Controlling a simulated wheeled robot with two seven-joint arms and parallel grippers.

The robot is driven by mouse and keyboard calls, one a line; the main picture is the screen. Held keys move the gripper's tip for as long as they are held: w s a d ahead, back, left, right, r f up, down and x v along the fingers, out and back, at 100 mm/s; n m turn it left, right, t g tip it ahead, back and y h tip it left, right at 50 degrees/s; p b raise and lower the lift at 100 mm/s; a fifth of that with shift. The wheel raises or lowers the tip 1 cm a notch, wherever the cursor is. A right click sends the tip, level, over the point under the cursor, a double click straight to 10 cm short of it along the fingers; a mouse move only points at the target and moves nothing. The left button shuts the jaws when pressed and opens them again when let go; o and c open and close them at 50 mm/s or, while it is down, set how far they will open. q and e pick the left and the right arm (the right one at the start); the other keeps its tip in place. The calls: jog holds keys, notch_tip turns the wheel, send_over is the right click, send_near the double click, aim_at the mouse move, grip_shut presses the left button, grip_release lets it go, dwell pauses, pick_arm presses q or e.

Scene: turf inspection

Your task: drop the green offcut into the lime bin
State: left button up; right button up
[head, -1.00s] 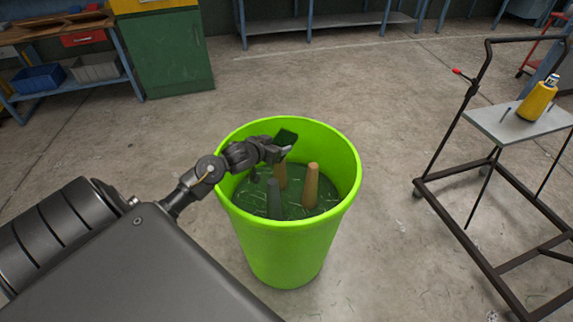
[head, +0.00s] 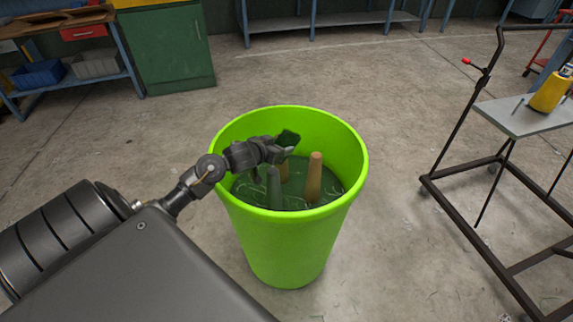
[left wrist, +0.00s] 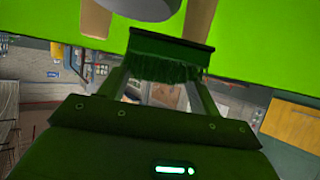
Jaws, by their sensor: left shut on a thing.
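The lime bin (head: 288,245) stands upright on the floor in the middle of the head view, open at the top. My left gripper (head: 283,150) reaches over its left rim and is shut on the green offcut (head: 288,138), a small dark green piece. The offcut is over the bin's mouth, apart from the contents below. In the left wrist view the offcut (left wrist: 168,58) sits between the fingertips, its turf side showing, with the lime wall behind. My right gripper is not in view.
Inside the bin, a grey peg (head: 274,188) and a brown peg (head: 314,177) stand up from dark green contents, with another tan one partly hidden. A metal cart (head: 520,118) with a yellow bottle (head: 549,93) stands at right. A green cabinet (head: 165,50) is behind.

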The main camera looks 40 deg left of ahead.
pick_arm(q)
jog(key=o, duration=1)
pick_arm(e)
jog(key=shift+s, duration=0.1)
pick_arm(q)
jog(key=shift+o, duration=0.2)
jog(key=shift+s, duration=0.15)
jog(key=shift+s+r, duration=0.2)
jog(key=shift+s, duration=0.1)
jog(key=v, duration=0.3)
jog(key=shift+p, duration=0.4)
jog(key=p+v, duration=0.1)
jog(key=v, duration=0.6)
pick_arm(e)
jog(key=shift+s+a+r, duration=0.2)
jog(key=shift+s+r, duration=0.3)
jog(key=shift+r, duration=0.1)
pick_arm(q)
jog(key=shift+w, duration=0.1)
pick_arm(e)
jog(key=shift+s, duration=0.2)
